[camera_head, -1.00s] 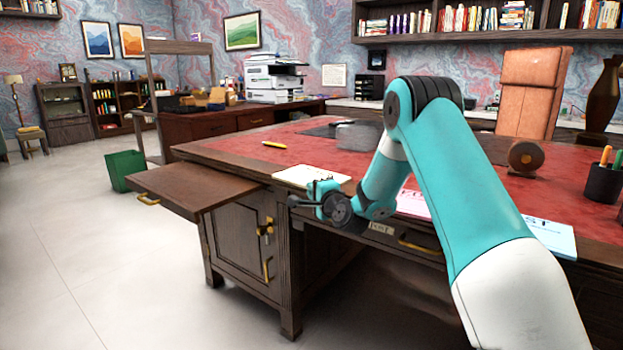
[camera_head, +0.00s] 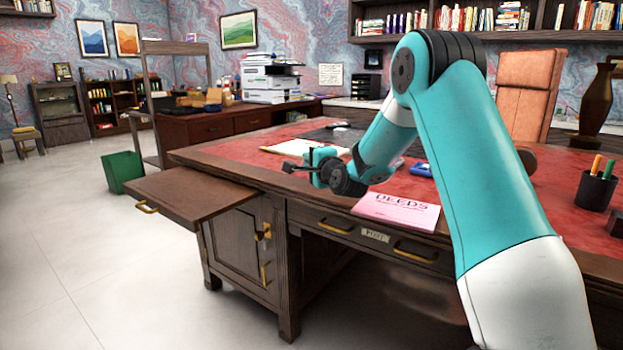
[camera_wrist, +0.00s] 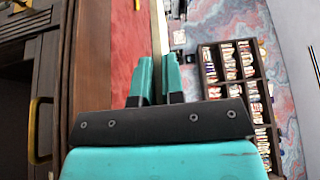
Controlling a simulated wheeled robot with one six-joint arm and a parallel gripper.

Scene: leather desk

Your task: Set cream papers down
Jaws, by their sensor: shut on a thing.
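The cream papers (camera_head: 305,147) lie flat-looking over the red desk top, just behind my gripper (camera_head: 306,165) in the head view. My gripper is shut on their near edge at the desk's front side, though its body hides part of the grip. In the wrist view my fingers (camera_wrist: 158,80) are nearly together, with a thin pale strip between and beyond them, seen edge-on. I cannot tell whether the papers touch the desk or hover slightly above it.
A pink "DEEDS" paper (camera_head: 398,208) lies at the desk's front edge, above a drawer labelled "POST" (camera_head: 375,236). A blue object (camera_head: 421,169) lies behind it. A pull-out shelf (camera_head: 190,190) sticks out at left. A pen cup (camera_head: 595,190) stands at right.

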